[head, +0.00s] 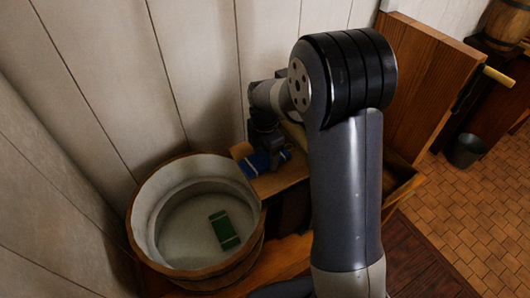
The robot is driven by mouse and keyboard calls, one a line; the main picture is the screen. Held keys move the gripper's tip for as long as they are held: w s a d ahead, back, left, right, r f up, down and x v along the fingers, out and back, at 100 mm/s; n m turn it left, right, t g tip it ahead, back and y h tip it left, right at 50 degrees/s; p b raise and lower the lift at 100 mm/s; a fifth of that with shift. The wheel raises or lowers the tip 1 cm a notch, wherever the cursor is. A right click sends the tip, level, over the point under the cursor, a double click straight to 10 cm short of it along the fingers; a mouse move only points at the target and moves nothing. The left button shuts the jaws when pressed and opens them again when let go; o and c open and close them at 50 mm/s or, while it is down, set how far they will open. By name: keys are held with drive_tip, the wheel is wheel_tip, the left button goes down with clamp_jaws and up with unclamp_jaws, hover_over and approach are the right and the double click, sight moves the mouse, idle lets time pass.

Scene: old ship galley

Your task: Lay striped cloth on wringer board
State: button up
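A blue cloth (256,166) with pale stripes lies at the left part of a light wooden board (284,179), which I take for the wringer board. My gripper (268,157) points down right at the blue cloth. Its fingers are too small and dark to show whether they are open or shut, or whether they hold the cloth. A green cloth (222,227) with pale stripes near its ends lies in the round wooden tub (143,236), left of the board. My arm hides the board's right part.
A tall wooden panel (428,75) stands behind my arm at the right. A metal bucket (465,151) stands on the tiled floor, and a barrel (507,22) is at the far right. A plank wall (200,80) closes the back and left.

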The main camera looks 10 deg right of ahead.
drive_tip(key=o, duration=0.3)
wheel_tip(320, 180, up, 11)
drive_tip(key=shift+f+b, duration=0.1)
drive_tip(key=shift+b, duration=0.55)
drive_tip(key=shift+f, duration=0.15)
wheel_tip(320, 180, down, 10)
drive_tip(key=shift+r+p, duration=0.15)
drive_tip(key=shift+p, duration=0.55)
drive_tip(key=shift+a+r+p, duration=0.15)
drive_tip(key=shift+a+p, duration=0.05)
drive_tip(key=shift+p, duration=0.3)
drive_tip(key=shift+s+a+r+p, duration=0.15)
drive_tip(key=shift+a+r+p, duration=0.2)
drive_tip(key=shift+r, duration=0.2)
drive_tip(key=shift+s+a+r+p, duration=0.2)
drive_tip(key=shift+r+p, duration=0.1)
drive_tip(key=shift+r, duration=0.25)
drive_tip(key=shift+s+a+r+p, duration=0.1)
drive_tip(key=shift+a+r+p, duration=0.25)
drive_tip(key=shift+r, duration=0.2)
drive_tip(key=shift+d+f, duration=0.1)
